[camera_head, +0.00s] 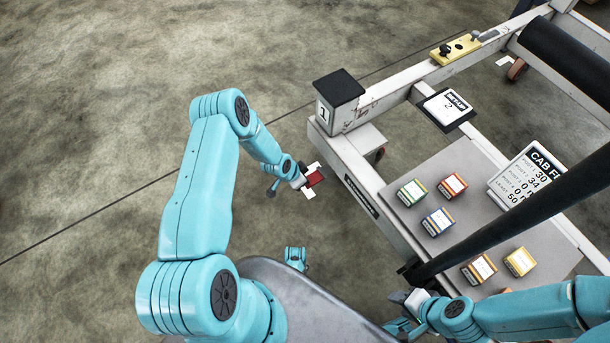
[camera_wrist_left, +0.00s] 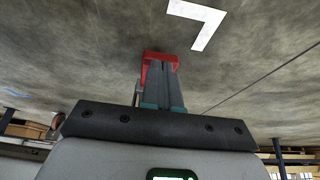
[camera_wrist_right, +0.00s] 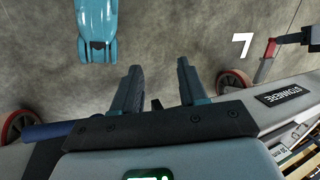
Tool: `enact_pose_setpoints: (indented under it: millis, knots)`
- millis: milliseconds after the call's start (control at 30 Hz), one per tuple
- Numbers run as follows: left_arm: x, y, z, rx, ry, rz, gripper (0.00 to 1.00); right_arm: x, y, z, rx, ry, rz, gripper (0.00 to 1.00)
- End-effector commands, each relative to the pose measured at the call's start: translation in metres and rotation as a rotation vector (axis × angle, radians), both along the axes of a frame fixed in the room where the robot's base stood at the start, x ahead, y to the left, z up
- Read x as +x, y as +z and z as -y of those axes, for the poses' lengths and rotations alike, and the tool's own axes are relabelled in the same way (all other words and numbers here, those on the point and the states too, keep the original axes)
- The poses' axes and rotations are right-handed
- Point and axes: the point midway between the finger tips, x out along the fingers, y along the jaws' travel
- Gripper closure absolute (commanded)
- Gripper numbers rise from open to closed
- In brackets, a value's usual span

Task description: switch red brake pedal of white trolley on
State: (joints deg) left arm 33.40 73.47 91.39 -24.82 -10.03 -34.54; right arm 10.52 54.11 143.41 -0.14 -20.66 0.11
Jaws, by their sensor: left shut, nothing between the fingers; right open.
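The red brake pedal (camera_head: 315,178) stands out from the near left end of the white trolley (camera_head: 346,165), above the floor. My left gripper (camera_wrist_left: 160,62) is shut with nothing between its fingers. Its fingertips are at the red pedal (camera_wrist_left: 147,68), overlapping it in the left wrist view; I cannot tell whether they touch. The right wrist view also shows the red pedal (camera_wrist_right: 270,50) beside the left gripper. My right gripper (camera_wrist_right: 157,72) is open and empty beside the trolley's near side, away from the pedal; the head view shows it (camera_head: 402,298) partly hidden.
A grey deck (camera_head: 450,185) carries several small coloured boxes and a white sign (camera_head: 525,175). A dark bar (camera_head: 520,215) crosses over it. A black-capped corner post (camera_head: 339,100) stands near the pedal. Red-rimmed wheels (camera_wrist_right: 235,86) are below the frame. Floor left of the trolley is clear.

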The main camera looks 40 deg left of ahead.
Motion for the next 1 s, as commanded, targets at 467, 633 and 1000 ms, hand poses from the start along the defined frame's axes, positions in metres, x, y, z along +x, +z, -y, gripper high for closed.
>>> enact_pose_setpoints:
  millis: [467, 633, 1000]
  knots:
    - [-0.012, -0.025, -0.003, -0.001, 0.001, -0.002, 1.00, 0.005, -0.023, 0.005, -0.004, -0.020, 0.009, 0.57]
    - [-0.012, -0.028, -0.003, -0.001, 0.001, -0.001, 1.00, 0.006, -0.025, 0.006, -0.004, -0.023, 0.010, 0.57]
    - [-0.009, -0.028, -0.002, -0.001, 0.001, -0.001, 1.00, 0.006, -0.026, 0.006, -0.004, -0.024, 0.010, 0.57]
